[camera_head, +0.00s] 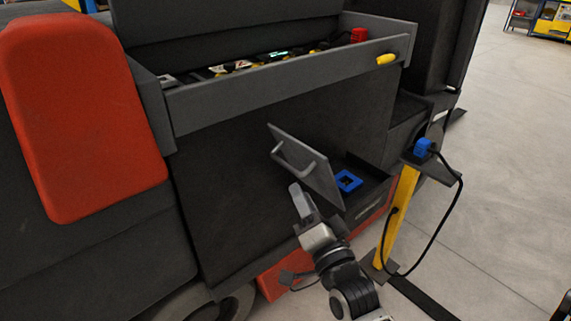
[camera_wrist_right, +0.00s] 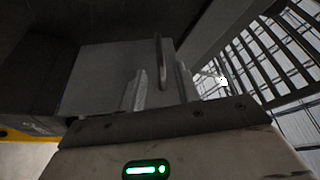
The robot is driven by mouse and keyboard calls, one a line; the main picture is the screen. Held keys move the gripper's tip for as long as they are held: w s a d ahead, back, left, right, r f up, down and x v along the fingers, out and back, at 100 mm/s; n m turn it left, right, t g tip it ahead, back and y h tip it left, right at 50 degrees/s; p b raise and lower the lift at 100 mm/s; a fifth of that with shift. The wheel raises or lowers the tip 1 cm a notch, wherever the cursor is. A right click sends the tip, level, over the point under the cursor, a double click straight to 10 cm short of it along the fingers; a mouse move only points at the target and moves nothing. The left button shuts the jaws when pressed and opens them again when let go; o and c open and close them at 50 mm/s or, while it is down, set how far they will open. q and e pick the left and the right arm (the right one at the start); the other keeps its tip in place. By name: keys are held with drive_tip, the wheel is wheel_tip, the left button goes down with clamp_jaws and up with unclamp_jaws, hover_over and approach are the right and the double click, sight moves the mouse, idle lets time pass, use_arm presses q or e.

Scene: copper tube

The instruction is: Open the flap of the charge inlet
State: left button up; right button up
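The grey flap (camera_head: 318,176) of the charge inlet stands tilted open on the machine's side, with a bar handle (camera_head: 301,155) on its outer face. The blue charge inlet (camera_head: 348,181) shows in the recess behind it. My right gripper (camera_head: 295,188) is just below the handle in the head view. In the right wrist view, its two fingers (camera_wrist_right: 160,74) are apart with nothing clamped between them. The handle (camera_wrist_right: 160,58) stands beyond and in line with the gap, in front of the flap (camera_wrist_right: 95,72).
An open drawer (camera_head: 270,88) with small parts juts out above the flap. At right, a yellow post (camera_head: 401,205) carries a blue connector (camera_head: 422,147) with a hanging black cable (camera_head: 446,225). Bare floor (camera_head: 500,160) lies further right.

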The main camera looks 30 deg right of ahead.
sight(285, 163)
drive_tip(key=x, duration=0.9)
drive_tip(key=shift+w+d, duration=0.1)
drive_tip(key=shift+w, duration=0.2)
clamp_jaws()
